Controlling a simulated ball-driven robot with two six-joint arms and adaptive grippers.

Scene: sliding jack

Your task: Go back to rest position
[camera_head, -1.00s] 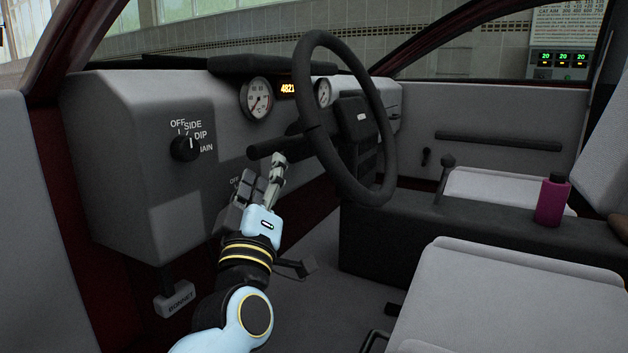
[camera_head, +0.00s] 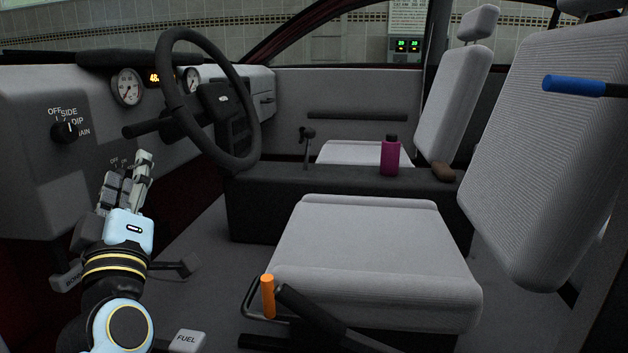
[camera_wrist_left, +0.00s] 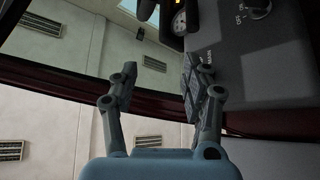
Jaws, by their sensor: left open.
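My left gripper (camera_head: 128,186) is at the left in the head view, below the steering column and in front of the lower dashboard (camera_head: 60,180). Its fingers point up and away, and nothing is between them. In the left wrist view the two fingers of the left gripper (camera_wrist_left: 160,85) stand apart and empty, with the dashboard corner (camera_wrist_left: 240,70) behind them. My right gripper is in neither view.
The steering wheel (camera_head: 167,110) and a light switch knob (camera_head: 66,131) are near the left arm. A driver's seat (camera_head: 375,250) with an orange-ended lever (camera_head: 268,295) fills the middle. A purple bottle (camera_head: 390,157) stands on the console. A blue-ended lever (camera_head: 573,86) is at upper right.

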